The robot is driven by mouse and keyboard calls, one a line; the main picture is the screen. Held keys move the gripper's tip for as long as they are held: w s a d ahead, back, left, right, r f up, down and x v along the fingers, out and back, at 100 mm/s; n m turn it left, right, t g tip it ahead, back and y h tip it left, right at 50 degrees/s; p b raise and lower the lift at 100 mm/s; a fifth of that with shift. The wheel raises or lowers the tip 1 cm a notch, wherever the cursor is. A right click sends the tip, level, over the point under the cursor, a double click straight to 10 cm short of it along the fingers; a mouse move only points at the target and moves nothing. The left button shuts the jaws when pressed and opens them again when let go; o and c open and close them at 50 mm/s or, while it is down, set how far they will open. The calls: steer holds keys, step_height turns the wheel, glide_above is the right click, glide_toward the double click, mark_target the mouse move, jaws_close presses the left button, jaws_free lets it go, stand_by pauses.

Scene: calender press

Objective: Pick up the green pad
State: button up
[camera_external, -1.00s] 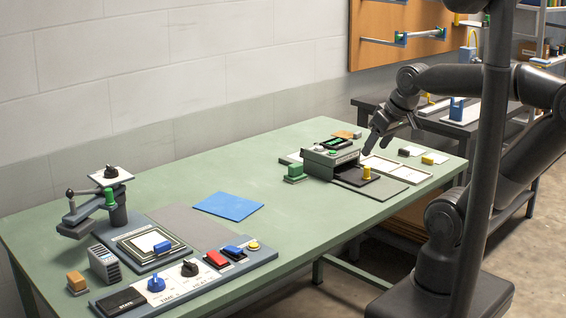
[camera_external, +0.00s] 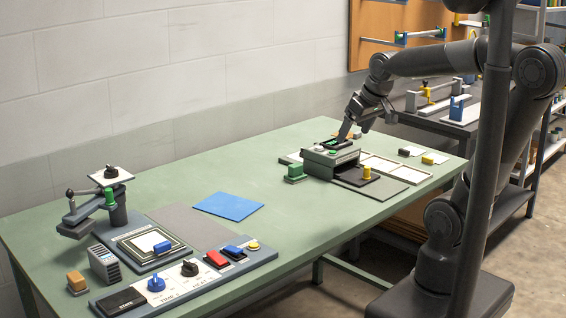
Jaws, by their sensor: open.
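A green block (camera_external: 294,171) stands on the green table at the left side of a small grey press (camera_external: 325,160). A small bright green piece (camera_external: 332,151) is on the press top, near a black panel with green on it. Which of these is the green pad I cannot tell for sure. My gripper (camera_external: 344,133) is open and points down over the back of the press top, close to the black panel. Its fingertips are small and dark here, and whether they touch anything is unclear. No object shows between them.
A yellow knob (camera_external: 367,173) stands on the dark tray in front of the press. A white-framed tray (camera_external: 398,170) lies to its right. A blue sheet (camera_external: 228,206) and a control panel (camera_external: 190,276) are further left. The table's middle is clear.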

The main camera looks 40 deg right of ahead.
steer(key=w+d+f, duration=0.1)
steer(key=w+d, duration=0.1)
steer(key=w, duration=0.5)
steer(key=w+d+f, duration=0.2)
steer(key=w, duration=0.5)
steer(key=g, duration=0.1)
glide_toward(296, 165)
steer(key=w, duration=0.1)
steer(key=shift+m, duration=0.3)
steer(key=x, duration=0.6)
steer(key=shift+d+f, duration=0.1)
steer(key=shift+d, duration=0.05)
steer(key=shift+s+x, duration=0.15)
steer(key=shift+x, duration=1.25)
steer(key=shift+s+x, duration=0.15)
steer(key=shift+x, duration=1.25)
steer(key=shift+c, duration=0.5)
steer(key=c, duration=1)
